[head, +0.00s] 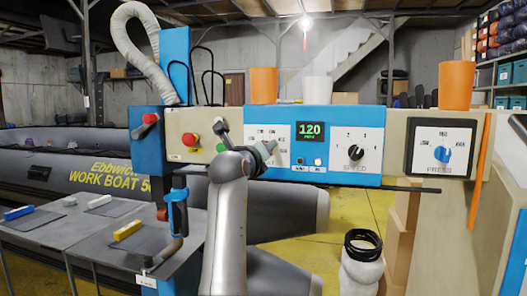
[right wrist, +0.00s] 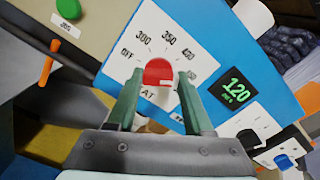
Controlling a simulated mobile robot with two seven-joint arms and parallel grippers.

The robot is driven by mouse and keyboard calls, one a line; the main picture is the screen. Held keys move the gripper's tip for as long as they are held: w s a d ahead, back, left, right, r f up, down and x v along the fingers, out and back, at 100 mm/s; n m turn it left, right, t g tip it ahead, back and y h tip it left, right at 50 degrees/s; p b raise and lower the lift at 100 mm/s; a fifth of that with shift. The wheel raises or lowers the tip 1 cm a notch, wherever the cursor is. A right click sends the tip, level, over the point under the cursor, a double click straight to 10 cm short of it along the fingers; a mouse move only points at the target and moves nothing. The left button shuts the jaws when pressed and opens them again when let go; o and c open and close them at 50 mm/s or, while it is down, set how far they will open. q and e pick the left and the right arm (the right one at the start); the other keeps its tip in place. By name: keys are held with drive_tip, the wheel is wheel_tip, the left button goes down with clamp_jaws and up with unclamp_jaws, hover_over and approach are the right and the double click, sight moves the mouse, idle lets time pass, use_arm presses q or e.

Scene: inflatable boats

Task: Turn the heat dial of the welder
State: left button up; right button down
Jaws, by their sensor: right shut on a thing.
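The welder's heat dial is a red knob (right wrist: 158,72) on a white plate (right wrist: 188,50) marked 300, 350 and 400, with other marks partly hidden. In the right wrist view, the two green fingers of my right gripper (right wrist: 157,82) are on either side of the knob, shut on it. In the head view my right gripper (head: 262,148) is at the heat plate (head: 281,133) and hides the knob. The knob's exact pointer setting is hard to tell. My left gripper is not in view.
Right of the heat plate are a green display (head: 311,131) reading 120, a black speed dial (head: 355,152) and a blue press dial (head: 442,154). A red button (head: 192,140) is at left. Orange (head: 263,85) and white (head: 317,90) cups stand on top. A table (head: 40,245) is lower left.

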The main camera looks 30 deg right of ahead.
drive_tip(key=shift+m, duration=0.4)
drive_tip(key=shift+c, duration=1.5)
unclamp_jaws()
use_arm(q)
drive_tip(key=b, duration=0.1)
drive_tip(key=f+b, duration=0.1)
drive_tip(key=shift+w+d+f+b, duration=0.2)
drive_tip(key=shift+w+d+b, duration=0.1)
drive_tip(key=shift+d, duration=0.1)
use_arm(e)
drive_tip(key=v, duration=1.2)
drive_tip(key=shift+s+a, duration=0.15)
drive_tip(key=shift+a, duration=0.1)
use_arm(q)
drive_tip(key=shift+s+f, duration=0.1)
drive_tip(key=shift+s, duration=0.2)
